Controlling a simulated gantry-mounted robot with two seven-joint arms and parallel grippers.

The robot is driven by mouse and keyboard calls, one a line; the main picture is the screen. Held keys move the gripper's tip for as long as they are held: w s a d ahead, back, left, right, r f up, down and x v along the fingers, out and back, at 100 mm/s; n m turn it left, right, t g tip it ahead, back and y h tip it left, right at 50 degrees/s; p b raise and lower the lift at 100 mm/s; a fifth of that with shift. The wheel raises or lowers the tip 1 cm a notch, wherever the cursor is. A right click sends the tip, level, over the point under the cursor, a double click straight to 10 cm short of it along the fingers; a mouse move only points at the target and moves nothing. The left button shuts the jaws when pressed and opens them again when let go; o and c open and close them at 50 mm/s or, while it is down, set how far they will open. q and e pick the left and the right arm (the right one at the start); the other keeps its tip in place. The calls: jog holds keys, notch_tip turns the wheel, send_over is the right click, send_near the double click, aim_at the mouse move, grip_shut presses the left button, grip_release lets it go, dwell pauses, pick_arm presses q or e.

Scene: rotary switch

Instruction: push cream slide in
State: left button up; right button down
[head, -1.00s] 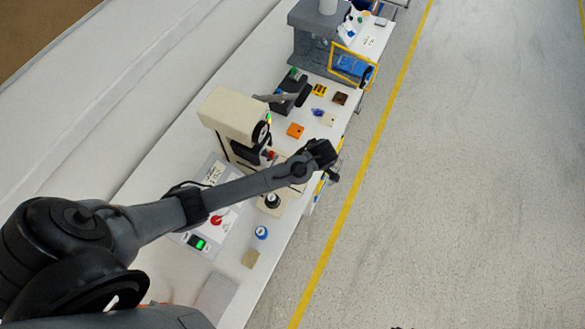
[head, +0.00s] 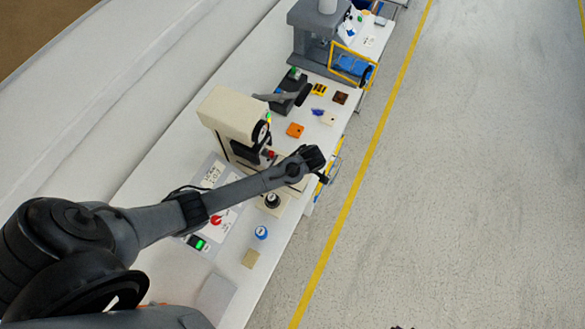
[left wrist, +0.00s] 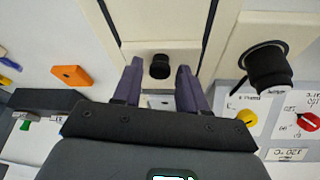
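A cream slide-like piece (left wrist: 190,52) with a black knob (left wrist: 160,66) on its front lies ahead of my left gripper in the left wrist view. My left gripper (left wrist: 158,72) is open, with one dark finger on either side of the knob. I cannot tell whether the fingers touch the piece. In the head view my left gripper (head: 314,163) hangs near the table's front edge, beside the cream machine (head: 232,108). The arm hides part of the machine's base there. My right gripper is not in view.
A cream block with a black rotary knob (head: 272,200) stands beside the arm. A panel with a red knob (head: 216,220), a blue knob (head: 261,232) and an orange block (head: 295,130) are on the table. The floor on the right is clear.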

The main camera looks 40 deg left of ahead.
pick_arm(q)
grip_shut()
jog(key=shift+s+a+r+p, duration=0.1)
jog(key=shift+a+r+p, duration=0.05)
jog(key=shift+a+p, duration=0.2)
jog(key=a, duration=0.1)
jog(key=s+a+p, duration=0.1)
jog(key=shift+a, duration=0.3)
jog(key=shift+a+p, duration=0.3)
jog(key=shift+a, duration=0.05)
